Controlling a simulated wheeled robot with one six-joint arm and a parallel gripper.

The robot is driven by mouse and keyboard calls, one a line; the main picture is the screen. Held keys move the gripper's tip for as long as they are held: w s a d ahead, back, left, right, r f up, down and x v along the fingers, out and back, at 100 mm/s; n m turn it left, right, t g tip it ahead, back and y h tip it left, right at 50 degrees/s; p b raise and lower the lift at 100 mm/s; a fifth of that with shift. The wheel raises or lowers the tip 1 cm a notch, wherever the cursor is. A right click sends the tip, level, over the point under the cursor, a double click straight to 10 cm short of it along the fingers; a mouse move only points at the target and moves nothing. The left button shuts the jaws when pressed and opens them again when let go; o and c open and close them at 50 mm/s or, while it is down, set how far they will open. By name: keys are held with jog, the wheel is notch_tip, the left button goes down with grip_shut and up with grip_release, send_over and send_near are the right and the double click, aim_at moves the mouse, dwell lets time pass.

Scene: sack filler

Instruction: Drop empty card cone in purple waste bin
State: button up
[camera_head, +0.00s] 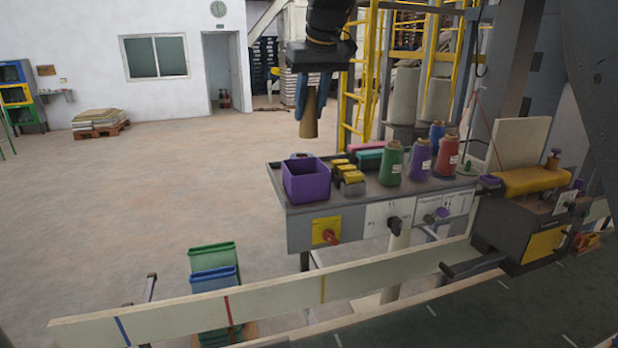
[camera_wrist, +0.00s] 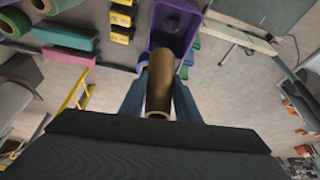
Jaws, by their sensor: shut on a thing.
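The brown card cone (camera_head: 309,116) is held in my gripper (camera_head: 311,95), whose blue fingers are shut around it. It hangs in the air above the purple bin (camera_head: 306,183), narrow against the floor behind. In the wrist view the cone (camera_wrist: 161,85) sits between the blue fingers of my gripper (camera_wrist: 158,95). The purple bin also shows beyond it in the wrist view (camera_wrist: 187,22), partly hidden by the cone. The bin stands at the left end of the grey bench (camera_head: 293,225). How high the cone is above the bin is hard to tell.
Right of the bin are yellow-topped small items (camera_head: 347,177), then green (camera_head: 392,165), purple (camera_head: 420,160) and red (camera_head: 447,157) thread cones. Green (camera_head: 212,258) and blue (camera_head: 214,279) bins stand below at the left. A long pale board (camera_head: 270,297) runs in front.

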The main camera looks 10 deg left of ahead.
aim_at(311, 127)
jog(key=shift+s+f+b, duration=0.1)
jog(key=shift+f+b, duration=2.75)
jog(key=shift+f, duration=0.1)
jog(key=o, duration=1.1)
jog(key=shift+b+v, duration=1.1)
jog(key=shift+v, duration=2.85)
jog(key=shift+s, duration=0.1)
